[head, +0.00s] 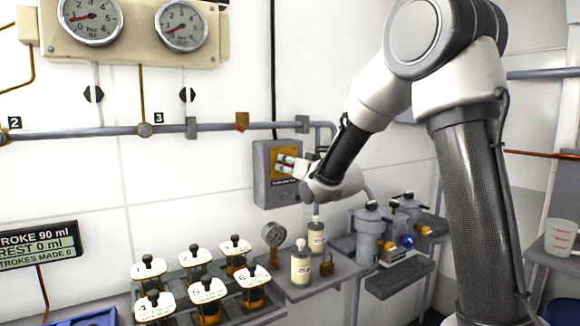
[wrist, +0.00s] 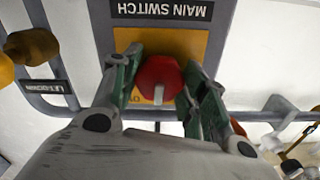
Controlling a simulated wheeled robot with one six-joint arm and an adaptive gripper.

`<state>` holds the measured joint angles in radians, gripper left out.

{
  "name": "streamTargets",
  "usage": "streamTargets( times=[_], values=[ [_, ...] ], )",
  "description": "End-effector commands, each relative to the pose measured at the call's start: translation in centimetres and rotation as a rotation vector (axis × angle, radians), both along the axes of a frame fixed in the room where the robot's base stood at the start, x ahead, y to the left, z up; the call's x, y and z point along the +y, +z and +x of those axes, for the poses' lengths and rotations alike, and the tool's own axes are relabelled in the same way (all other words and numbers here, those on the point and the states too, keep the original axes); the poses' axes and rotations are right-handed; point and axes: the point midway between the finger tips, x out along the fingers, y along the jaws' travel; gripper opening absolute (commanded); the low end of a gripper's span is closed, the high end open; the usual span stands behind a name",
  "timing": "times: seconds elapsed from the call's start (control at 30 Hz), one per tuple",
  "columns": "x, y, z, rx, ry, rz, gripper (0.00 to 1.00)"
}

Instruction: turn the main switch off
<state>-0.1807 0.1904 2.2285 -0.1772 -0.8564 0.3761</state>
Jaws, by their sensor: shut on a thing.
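The main switch is a grey wall box (head: 264,183) with a yellow plate, which fills the middle of the wrist view (wrist: 185,42). Its red knob (wrist: 158,75) sits between my fingers, with a white mark pointing down in the wrist view. The label MAIN SWITCH (wrist: 162,10) appears upside down there. My gripper (wrist: 155,82) is shut on the red knob, one finger at each side. In the head view my gripper (head: 290,164) reaches the front of the box and hides the knob. Lettering by the knob is mostly covered by a finger.
A grey pipe (head: 215,127) runs along the wall above the box. Below are a shelf with white bottles (head: 301,265), a small gauge (head: 274,233) and a padlock (head: 327,265). Grey canisters (head: 369,235) stand to the right, a rack of labelled plungers (head: 207,290) to the left.

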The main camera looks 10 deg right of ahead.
Motion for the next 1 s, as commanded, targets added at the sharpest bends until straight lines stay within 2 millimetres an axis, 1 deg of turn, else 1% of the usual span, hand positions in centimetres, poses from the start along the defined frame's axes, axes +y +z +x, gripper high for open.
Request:
streamTargets(
  times=[0.6, 0.8, 1.0],
  values=[
    [-0.08, -0.12, -0.01, -0.173, 0.001, -0.54, 0.2],
    [-0.09, -0.12, 0.0, -0.216, 0.001, -0.675, 0.2],
    [-0.09, -0.12, -0.01, -0.246, 0.001, -0.766, 0.2]
  ],
)
